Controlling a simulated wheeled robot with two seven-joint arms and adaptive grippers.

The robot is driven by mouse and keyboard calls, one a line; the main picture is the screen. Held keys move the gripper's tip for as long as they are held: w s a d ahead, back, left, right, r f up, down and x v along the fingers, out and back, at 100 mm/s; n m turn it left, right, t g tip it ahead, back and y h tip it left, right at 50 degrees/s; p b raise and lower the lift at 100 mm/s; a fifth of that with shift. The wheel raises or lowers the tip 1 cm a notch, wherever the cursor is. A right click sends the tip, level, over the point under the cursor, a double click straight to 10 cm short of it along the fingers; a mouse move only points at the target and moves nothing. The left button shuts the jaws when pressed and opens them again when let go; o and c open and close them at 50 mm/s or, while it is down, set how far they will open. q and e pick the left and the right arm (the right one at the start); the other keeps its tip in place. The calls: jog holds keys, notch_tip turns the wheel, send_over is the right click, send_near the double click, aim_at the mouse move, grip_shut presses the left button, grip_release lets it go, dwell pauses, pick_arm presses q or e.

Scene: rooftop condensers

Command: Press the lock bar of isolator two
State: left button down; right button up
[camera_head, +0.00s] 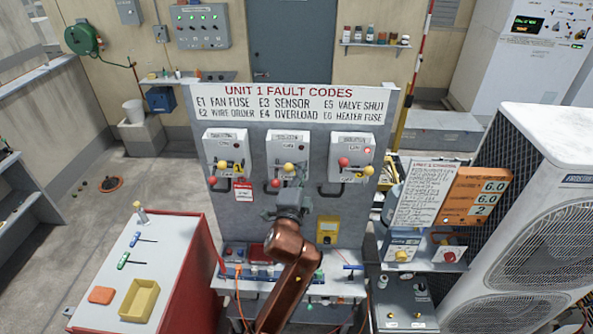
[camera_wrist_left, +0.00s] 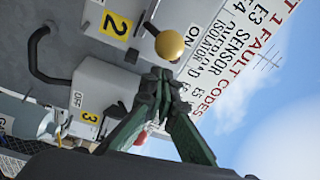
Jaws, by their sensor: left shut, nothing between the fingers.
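Isolator two (camera_head: 287,148) is the middle of three pale boxes on the grey fault-code board. It has a yellow ball knob (camera_head: 288,167), a red ball (camera_head: 275,183) and a dark bar loop below. In the left wrist view its yellow "2" label (camera_wrist_left: 115,26) and yellow knob (camera_wrist_left: 170,45) show close up. My left gripper (camera_head: 291,190) is in front of its lower edge. In the left wrist view the gripper's green fingers (camera_wrist_left: 162,76) are shut and empty, their tips just below the knob in the picture; contact is unclear. My right gripper is out of view.
Isolator one (camera_head: 225,148) and isolator three (camera_head: 352,152) flank isolator two closely. A red tag (camera_head: 242,190) hangs under isolator one. A yellow meter (camera_head: 327,229) is on the board at lower right. A red cabinet (camera_head: 190,280) stands at left, a condenser (camera_head: 540,240) at right.

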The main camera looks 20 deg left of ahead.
pick_arm(q)
jog(key=s+d+b, duration=0.2)
jog(key=s+d, duration=0.1)
jog(key=s, duration=0.6)
dwell(0.3)
